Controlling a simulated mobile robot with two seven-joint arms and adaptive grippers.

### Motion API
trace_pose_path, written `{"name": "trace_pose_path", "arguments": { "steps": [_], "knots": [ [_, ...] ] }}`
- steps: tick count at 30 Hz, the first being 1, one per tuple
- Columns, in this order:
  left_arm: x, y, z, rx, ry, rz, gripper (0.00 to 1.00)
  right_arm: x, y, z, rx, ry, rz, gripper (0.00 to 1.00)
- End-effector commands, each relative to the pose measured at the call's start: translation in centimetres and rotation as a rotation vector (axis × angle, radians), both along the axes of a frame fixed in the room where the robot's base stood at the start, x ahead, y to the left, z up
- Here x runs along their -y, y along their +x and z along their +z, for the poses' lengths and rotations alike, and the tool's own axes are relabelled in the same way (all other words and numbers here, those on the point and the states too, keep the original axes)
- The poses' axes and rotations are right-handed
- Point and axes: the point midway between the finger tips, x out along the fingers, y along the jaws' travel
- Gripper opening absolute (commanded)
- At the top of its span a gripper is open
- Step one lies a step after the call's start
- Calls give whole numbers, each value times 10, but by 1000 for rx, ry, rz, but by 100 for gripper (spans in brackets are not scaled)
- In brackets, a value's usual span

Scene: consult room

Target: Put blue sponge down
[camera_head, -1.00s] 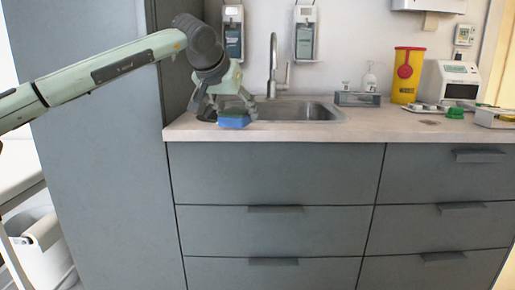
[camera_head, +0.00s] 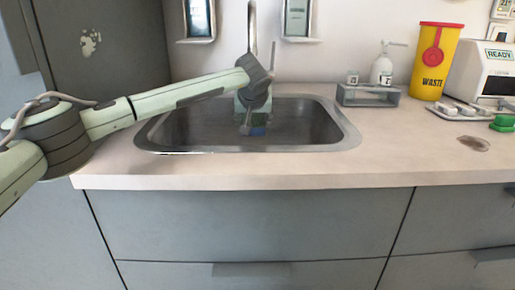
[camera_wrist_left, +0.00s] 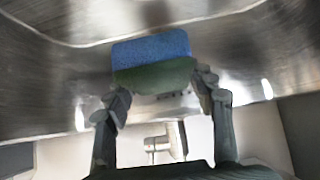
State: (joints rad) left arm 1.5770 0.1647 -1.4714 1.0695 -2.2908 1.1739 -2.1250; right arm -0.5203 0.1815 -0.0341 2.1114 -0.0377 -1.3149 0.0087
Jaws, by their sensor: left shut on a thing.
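The blue sponge (camera_head: 257,131) is small in the head view, inside or just over the sink basin. In the left wrist view the sponge (camera_wrist_left: 152,48) shows its blue layer and a dark green layer. My left gripper (camera_head: 252,116) points down at the sink (camera_head: 345,128) and is shut on the sponge. The wrist view shows both fingers of my left gripper (camera_wrist_left: 160,88), one at each side of the green layer. I cannot tell whether the sponge touches the basin. My right gripper is not in view.
A faucet (camera_head: 252,30) rises behind my left gripper. A grey rack (camera_head: 368,97), a pump bottle (camera_head: 382,68), a yellow waste bin (camera_head: 433,62) and a white device (camera_head: 482,72) stand to the right.

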Motion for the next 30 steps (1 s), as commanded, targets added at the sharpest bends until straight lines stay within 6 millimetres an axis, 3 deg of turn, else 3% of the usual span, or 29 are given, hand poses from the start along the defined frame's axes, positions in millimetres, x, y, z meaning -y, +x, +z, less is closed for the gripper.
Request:
{"name": "trace_pose_path", "arguments": {
  "steps": [6,19,30],
  "knots": [
    [0,-1,-43,-4,0,-1,43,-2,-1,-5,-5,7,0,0],
    [0,-1,-90,-5,0,-1,43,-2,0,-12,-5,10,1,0],
    [0,0,-97,-1,0,-1,43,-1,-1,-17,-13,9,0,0]
  ]
}}
